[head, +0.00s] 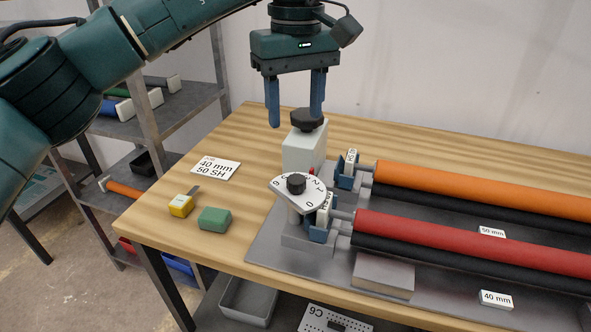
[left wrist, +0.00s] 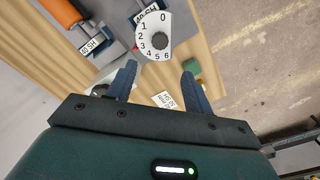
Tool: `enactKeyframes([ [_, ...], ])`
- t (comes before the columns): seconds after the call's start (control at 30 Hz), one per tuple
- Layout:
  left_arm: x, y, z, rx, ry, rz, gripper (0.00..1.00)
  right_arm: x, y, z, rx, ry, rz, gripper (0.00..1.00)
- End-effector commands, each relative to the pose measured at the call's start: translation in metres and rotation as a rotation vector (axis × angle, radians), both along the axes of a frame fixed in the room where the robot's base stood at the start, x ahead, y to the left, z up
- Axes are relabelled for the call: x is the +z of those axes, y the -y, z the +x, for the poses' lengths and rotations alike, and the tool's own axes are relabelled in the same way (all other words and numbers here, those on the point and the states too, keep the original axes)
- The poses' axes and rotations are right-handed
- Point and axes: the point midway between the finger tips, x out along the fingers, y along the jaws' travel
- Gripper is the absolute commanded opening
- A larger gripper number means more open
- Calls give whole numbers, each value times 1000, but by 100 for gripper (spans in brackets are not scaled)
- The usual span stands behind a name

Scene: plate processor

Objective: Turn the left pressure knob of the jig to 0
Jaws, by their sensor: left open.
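The jig has a near black knob (head: 296,184) on a white numbered dial (head: 312,202). The left wrist view shows this dial (left wrist: 147,27) with numbers 0 to 6 and its knob (left wrist: 160,40); its setting is too small to read. A far black knob (head: 306,121) tops a pale block (head: 304,150); in the left wrist view it is partly hidden behind a finger (left wrist: 99,90). I cannot tell which knob is the left one. My left gripper (head: 295,118) is open and empty, fingers down, close to the far knob. My right gripper is out of view.
An orange roller (head: 480,187) and a red roller (head: 450,239) lie on the jig at right. Shelves (head: 180,110) stand at left.

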Motion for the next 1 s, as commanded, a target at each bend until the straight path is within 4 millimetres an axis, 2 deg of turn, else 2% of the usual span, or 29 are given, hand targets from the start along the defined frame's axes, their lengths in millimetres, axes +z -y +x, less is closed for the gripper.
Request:
enactKeyframes([
  [0.4,-83,0,-1,1,-6,-4,52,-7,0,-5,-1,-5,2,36],
  [0.6,-113,0,-1,1,-6,-5,52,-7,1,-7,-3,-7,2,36],
  [0.8,-125,0,-1,1,-4,-5,52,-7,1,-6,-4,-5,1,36],
  [1.0,-126,1,0,1,-3,-5,52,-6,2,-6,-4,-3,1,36],
])
